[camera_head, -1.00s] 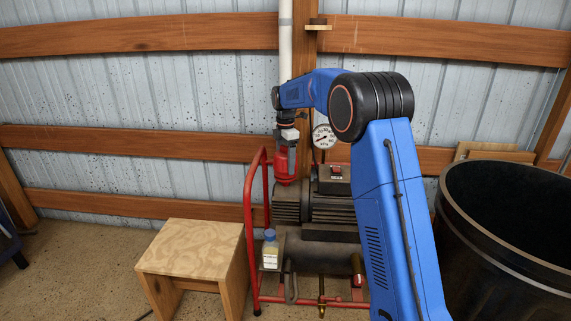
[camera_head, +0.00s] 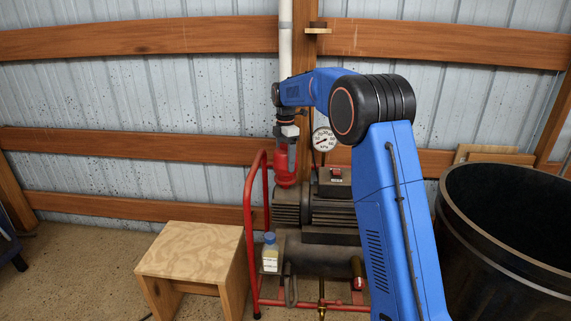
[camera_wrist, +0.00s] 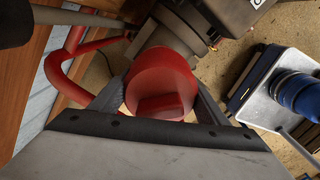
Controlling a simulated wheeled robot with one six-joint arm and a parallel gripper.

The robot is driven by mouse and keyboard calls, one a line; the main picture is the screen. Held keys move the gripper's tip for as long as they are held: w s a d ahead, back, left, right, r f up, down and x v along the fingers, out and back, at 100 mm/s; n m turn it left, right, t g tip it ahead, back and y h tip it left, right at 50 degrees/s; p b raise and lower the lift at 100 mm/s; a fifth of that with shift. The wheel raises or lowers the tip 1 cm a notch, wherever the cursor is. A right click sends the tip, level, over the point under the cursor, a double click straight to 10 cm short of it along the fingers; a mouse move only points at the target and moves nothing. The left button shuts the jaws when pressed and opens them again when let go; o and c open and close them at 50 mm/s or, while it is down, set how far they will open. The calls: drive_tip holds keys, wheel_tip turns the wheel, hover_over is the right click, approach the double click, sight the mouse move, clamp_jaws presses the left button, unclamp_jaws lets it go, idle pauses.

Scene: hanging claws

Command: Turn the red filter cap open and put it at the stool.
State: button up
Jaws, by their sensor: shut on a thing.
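The red filter cap (camera_wrist: 162,85) fills the middle of the wrist view, with a raised block on its face. My gripper (camera_wrist: 165,92) has one finger on each side of the cap and is shut on it. In the head view the red cap (camera_head: 284,165) is below my gripper (camera_head: 284,148), upright above the dark pump. I cannot tell whether the cap is still seated on its fitting. The wooden stool (camera_head: 192,250) stands on the floor at the lower left, and the part of its top that shows is bare.
A red tube frame (camera_head: 248,215) rises beside the pump (camera_head: 310,205). A bottle with a blue cap (camera_head: 270,250) stands between stool and pump. A pressure gauge (camera_head: 323,139) is right of my gripper. A large black bin (camera_head: 500,250) stands at the right.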

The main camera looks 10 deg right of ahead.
sight(286, 144)
drive_tip(key=shift+r, duration=3.1)
drive_tip(key=shift+s, duration=0.15)
